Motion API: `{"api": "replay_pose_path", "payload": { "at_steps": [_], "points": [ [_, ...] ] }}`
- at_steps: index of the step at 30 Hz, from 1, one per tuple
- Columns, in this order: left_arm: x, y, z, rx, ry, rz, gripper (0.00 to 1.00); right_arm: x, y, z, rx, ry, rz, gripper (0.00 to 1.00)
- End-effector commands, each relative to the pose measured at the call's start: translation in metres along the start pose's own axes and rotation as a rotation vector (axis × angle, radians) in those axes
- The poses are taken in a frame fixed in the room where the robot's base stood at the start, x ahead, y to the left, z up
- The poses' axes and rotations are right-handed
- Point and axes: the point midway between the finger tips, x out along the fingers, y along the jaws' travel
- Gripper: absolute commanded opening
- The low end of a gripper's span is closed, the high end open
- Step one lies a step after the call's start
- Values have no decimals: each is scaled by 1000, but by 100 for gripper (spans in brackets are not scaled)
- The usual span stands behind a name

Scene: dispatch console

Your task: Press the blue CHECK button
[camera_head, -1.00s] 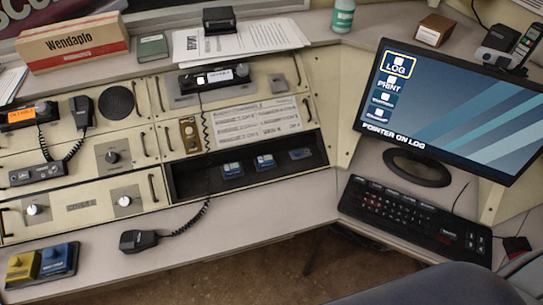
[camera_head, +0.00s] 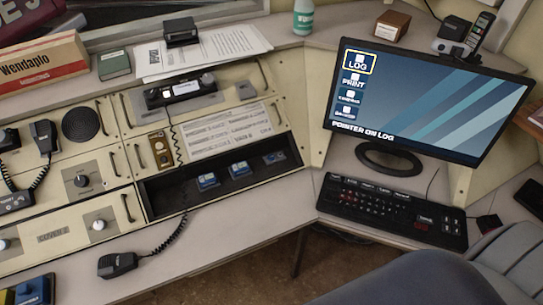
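A blue button block (camera_head: 35,290) sits on a dark base at the bottom left corner of the head view, partly cut off by the frame edge. A yellow button block (camera_head: 6,297) beside it shows only in part. Any lettering on the blue block is too small to read, so I cannot tell if it says CHECK. Several small blue-topped units, including one at the left (camera_head: 208,181), lie in the black recess of the console. Neither of my grippers is in view.
The monitor (camera_head: 425,100) reads "POINTER ON LOG", with LOG outlined in yellow. A black keyboard (camera_head: 390,211) lies before it. A hand microphone (camera_head: 118,264) with a coiled cord lies on the front desk ledge. A grey chair (camera_head: 430,280) fills the lower right.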

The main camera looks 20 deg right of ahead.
Motion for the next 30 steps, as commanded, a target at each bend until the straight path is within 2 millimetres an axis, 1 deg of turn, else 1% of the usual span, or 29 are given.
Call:
{"api": "replay_pose_path", "payload": {
  "at_steps": [1, 2, 3, 30],
  "points": [
    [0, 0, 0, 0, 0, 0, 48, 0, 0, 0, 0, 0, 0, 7],
    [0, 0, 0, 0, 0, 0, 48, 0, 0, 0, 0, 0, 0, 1],
    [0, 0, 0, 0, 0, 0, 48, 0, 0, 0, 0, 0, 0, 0],
    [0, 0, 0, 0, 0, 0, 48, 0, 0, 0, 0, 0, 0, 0]
  ]
}}
